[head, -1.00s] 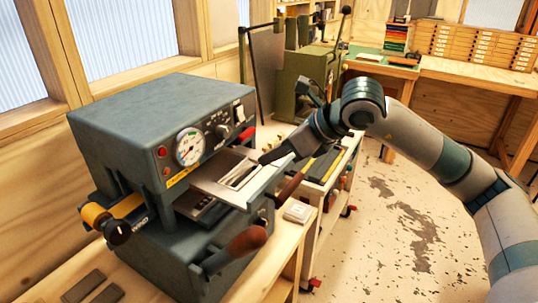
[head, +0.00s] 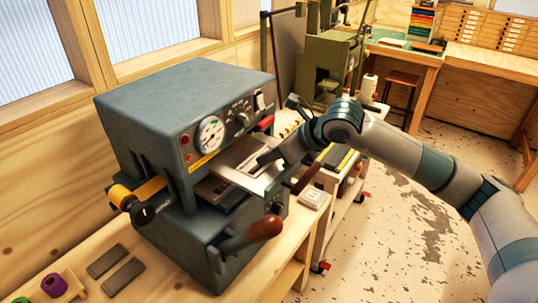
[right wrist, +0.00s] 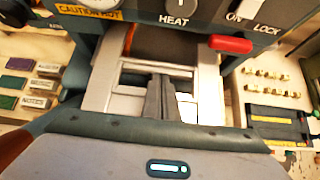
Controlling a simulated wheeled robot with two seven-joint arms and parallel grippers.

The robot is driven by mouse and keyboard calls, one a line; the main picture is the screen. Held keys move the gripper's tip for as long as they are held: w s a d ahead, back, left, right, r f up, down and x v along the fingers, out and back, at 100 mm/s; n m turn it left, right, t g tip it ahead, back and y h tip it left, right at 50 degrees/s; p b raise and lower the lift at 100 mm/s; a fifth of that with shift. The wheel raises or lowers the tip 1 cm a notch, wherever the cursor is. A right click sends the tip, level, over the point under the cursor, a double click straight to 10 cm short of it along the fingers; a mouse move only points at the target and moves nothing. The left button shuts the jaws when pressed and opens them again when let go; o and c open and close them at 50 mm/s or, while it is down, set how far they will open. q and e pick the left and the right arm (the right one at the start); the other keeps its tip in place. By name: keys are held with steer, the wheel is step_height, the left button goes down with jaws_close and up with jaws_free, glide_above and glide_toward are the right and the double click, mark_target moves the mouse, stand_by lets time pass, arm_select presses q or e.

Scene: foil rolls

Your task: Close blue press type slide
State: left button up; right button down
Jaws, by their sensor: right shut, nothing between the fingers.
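The blue-grey press (head: 185,105) stands on the wooden bench at the left, with a gauge and switches on its front. Its metal slide (head: 227,153) sticks out of the front below the panel; the right wrist view shows its pale side rails and cross bar (right wrist: 155,69). My right gripper (head: 264,160) is over the slide's outer part, its fingers (right wrist: 165,98) together and pointing in at the press, with nothing between them. Whether they touch the slide is unclear. The slide's outer edge is partly hidden by my gripper. My left gripper is out of view.
A wooden-handled lever (head: 262,229) juts from the press's lower front. A red knob (right wrist: 230,44) sits right of the slide opening. A small pale block (head: 313,199) lies on the bench. A tool cart (head: 345,175) stands at the right, with open floor beyond.

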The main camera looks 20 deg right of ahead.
mark_target(254, 155)
steer(key=w+a+b, duration=0.2)
steer(key=shift+w+a+f, duration=0.1)
steer(key=shift+w+a, duration=0.05)
steer(key=shift+w, duration=0.25)
steer(key=shift+w+a+b, duration=0.3)
steer(key=shift+w, duration=0.05)
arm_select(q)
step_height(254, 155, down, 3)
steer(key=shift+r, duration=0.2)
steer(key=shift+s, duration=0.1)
arm_select(e)
steer(key=shift+d+r, duration=0.15)
steer(key=shift+r, duration=0.05)
